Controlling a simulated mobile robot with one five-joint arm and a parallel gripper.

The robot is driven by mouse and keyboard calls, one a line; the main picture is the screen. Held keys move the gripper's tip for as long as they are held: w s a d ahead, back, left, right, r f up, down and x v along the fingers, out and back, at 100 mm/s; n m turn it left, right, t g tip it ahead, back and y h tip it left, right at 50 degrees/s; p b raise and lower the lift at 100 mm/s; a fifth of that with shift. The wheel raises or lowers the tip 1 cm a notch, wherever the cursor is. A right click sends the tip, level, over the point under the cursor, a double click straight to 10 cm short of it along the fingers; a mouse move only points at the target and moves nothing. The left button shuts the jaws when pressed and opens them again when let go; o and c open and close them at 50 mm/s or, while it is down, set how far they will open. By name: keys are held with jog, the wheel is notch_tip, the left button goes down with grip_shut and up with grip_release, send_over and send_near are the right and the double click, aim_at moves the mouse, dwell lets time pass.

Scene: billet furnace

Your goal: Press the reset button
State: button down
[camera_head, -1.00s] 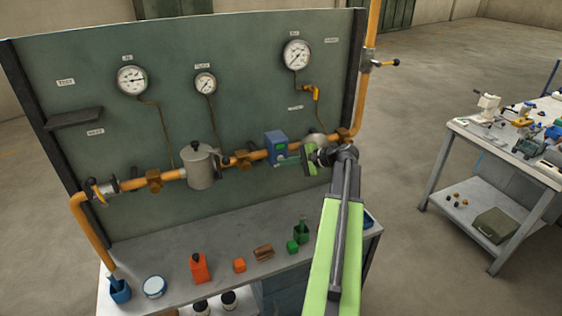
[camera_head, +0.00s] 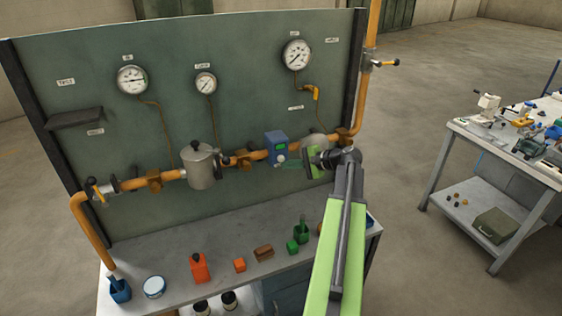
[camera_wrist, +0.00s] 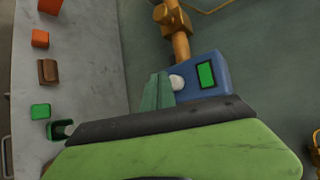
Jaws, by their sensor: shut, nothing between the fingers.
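A blue box (camera_head: 275,139) with a green display (camera_wrist: 206,76) sits on the orange pipe. A round white button (camera_head: 281,158) is on its front, and it also shows in the wrist view (camera_wrist: 177,82). No reset label is readable. My gripper (camera_head: 287,164) is shut and empty, just below and right of the button in the head view. In the wrist view its teal fingers (camera_wrist: 157,91) are beside the button. I cannot tell whether they touch it.
The orange pipe (camera_head: 174,175) runs along the panel with a grey canister (camera_head: 201,170) to the left. Gauges hang above. On the bench below stand a red bottle (camera_head: 200,268), a green container (camera_head: 301,231) and small blocks. A side table (camera_head: 470,133) is at right.

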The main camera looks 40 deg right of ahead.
jog(key=s, duration=0.1)
jog(key=s+a, duration=0.1)
jog(key=s, duration=0.2)
jog(key=shift+s+a, duration=0.35)
jog(key=shift+a, duration=0.05)
dwell(0.7)
jog(key=w+a+f+n+g+y, duration=0.1)
jog(key=w+a+f+n+g, duration=0.25)
jog(key=a, duration=0.65)
jog(key=w+a+f+n+g+y, duration=0.1)
jog(key=w+a+f+n+g, duration=0.3)
jog(key=a, duration=0.7)
jog(key=s+a+f+n+g+h, duration=0.1)
jog(key=a+f+n+h, duration=0.1)
jog(key=a, duration=0.6)
jog(key=s+a+f+n+g+h+b, duration=0.1)
jog(key=a+f+n+g+h, duration=0.1)
jog(key=a+n, duration=0.3)
jog(key=s+a+f+n+g+h, duration=0.1)
jog(key=a+f+n+g+h, duration=0.1)
jog(key=a, duration=1.1)
jog(key=shift+f+n, duration=0.85)
jog(key=shift+w, duration=0.1)
